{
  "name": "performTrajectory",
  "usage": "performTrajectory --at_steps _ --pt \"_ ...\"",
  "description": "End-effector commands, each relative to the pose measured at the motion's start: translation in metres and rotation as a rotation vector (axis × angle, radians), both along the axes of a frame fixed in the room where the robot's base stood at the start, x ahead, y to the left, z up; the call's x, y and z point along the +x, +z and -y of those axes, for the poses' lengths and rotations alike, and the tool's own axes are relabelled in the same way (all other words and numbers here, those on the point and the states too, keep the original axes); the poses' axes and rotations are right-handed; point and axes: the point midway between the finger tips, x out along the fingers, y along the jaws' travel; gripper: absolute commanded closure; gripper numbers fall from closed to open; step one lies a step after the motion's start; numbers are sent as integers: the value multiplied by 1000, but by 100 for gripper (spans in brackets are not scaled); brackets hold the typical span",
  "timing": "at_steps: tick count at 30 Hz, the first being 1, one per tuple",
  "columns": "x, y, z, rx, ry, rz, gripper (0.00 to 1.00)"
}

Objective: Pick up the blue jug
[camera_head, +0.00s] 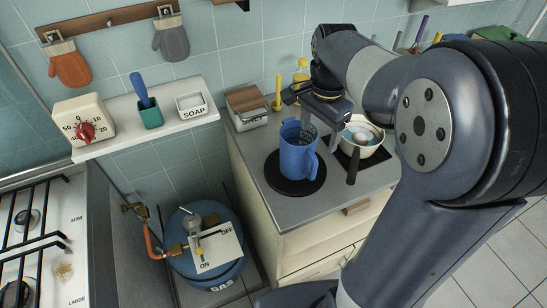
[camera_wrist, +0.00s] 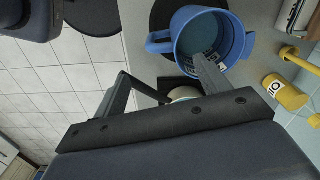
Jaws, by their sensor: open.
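The blue jug (camera_head: 293,158) stands upright on a round black mat (camera_head: 278,183) on the grey counter. Its handle (camera_head: 313,163) faces right in the head view. In the wrist view I look into the open mouth of the jug (camera_wrist: 183,27), with the handle on the left. My gripper (camera_head: 309,106) is above and slightly right of the jug, open and empty. In the wrist view my gripper (camera_wrist: 160,66) has one finger overlapping the jug's rim and mouth; I cannot tell whether it touches. The other finger is left of the jug.
A white pan (camera_head: 365,150) with a dark handle stands close right of the jug. A yellow oil bottle (camera_wrist: 285,93), a yellow upright object (camera_head: 278,94) and a wooden-lidded box (camera_head: 247,106) stand behind. The blue gas cylinder (camera_head: 200,268) is left, below counter height.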

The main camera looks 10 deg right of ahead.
Motion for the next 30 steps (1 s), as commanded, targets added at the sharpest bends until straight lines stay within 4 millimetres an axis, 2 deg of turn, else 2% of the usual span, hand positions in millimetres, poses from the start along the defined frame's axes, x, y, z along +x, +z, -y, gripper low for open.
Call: performTrajectory --at_steps 2,10,17,24,30 --pt "0 -3 2 -11 -18 -1 29" --pt "0 -43 1 -11 -22 -3 29" --pt "-1 -61 -1 -11 -20 -2 29" --pt "-4 -95 -7 -11 -21 -4 29" --pt "-3 -107 -7 -11 -21 0 29"
